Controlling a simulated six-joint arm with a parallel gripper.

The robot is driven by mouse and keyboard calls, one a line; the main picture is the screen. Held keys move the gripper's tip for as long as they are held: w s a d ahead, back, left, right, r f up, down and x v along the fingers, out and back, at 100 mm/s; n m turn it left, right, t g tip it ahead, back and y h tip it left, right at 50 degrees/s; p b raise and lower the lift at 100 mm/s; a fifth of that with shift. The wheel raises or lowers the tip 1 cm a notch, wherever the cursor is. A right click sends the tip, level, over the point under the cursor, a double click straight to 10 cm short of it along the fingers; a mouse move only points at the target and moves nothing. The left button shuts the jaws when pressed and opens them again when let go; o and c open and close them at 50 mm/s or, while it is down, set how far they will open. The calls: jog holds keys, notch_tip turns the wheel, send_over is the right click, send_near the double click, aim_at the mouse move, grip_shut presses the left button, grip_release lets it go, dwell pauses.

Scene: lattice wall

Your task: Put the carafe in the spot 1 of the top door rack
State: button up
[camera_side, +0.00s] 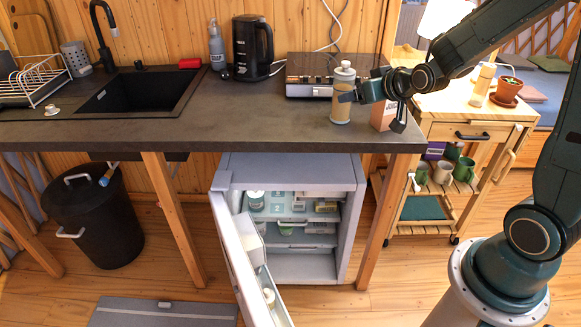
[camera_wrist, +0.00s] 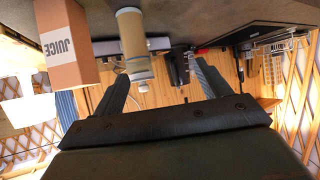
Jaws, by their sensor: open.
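The carafe (camera_side: 342,108), a tan cylinder with pale bands and a white-grey lid, stands upright near the counter's front right. My gripper (camera_side: 352,97) is open beside it, reaching in from the right, with a finger overlapping its edge. In the wrist view the scene is upside down; the carafe (camera_wrist: 131,32) shows beyond the fingertips, nearer the left finger, and my gripper (camera_wrist: 160,75) has nothing between its fingers. Contact cannot be told. The fridge door (camera_side: 240,262) hangs open below the counter; its racks are seen edge-on, and spot 1 cannot be made out.
A juice carton (camera_wrist: 70,45) stands close to the carafe, partly behind my gripper in the side view. A silver appliance (camera_side: 310,75) and black kettle (camera_side: 252,48) stand behind. The fridge (camera_side: 345,215) holds several items.

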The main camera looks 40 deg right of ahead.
jog(key=s+a+r+n+g+y, duration=0.1)
jog(key=s+a+r+g+y, duration=0.1)
jog(key=s+a+r, duration=0.3)
jog(key=s+a, duration=0.3)
jog(key=s, duration=0.1)
jog(key=shift+s+r+n, duration=0.2)
jog(key=shift+r+n, duration=0.1)
jog(key=shift+o, duration=0.2)
jog(key=s+a+r+g, duration=0.1)
jog(key=s+a, duration=0.1)
jog(key=s, duration=0.5)
jog(key=s+a+r+n+g+y, duration=0.1)
jog(key=s+a+g, duration=0.1)
jog(key=s, duration=0.6)
jog(key=shift+a+n, duration=0.3)
jog(key=shift+a, duration=0.15)
jog(key=shift+o, duration=0.2)
jog(key=shift+w, duration=0.1)
jog(key=w+d+f+m+t+h, duration=0.2)
jog(key=w+d+t, duration=0.1)
jog(key=w+d, duration=0.6)
jog(key=w+d+f+m+t+h, duration=0.2)
jog(key=w+d, duration=0.7)
jog(key=w, duration=0.7)
jog(key=shift+d+f+m+t+h, duration=0.3)
jog(key=shift+f+t+h, duration=0.2)
jog(key=shift+f+t, duration=0.35)
jog(key=shift+w, duration=0.15)
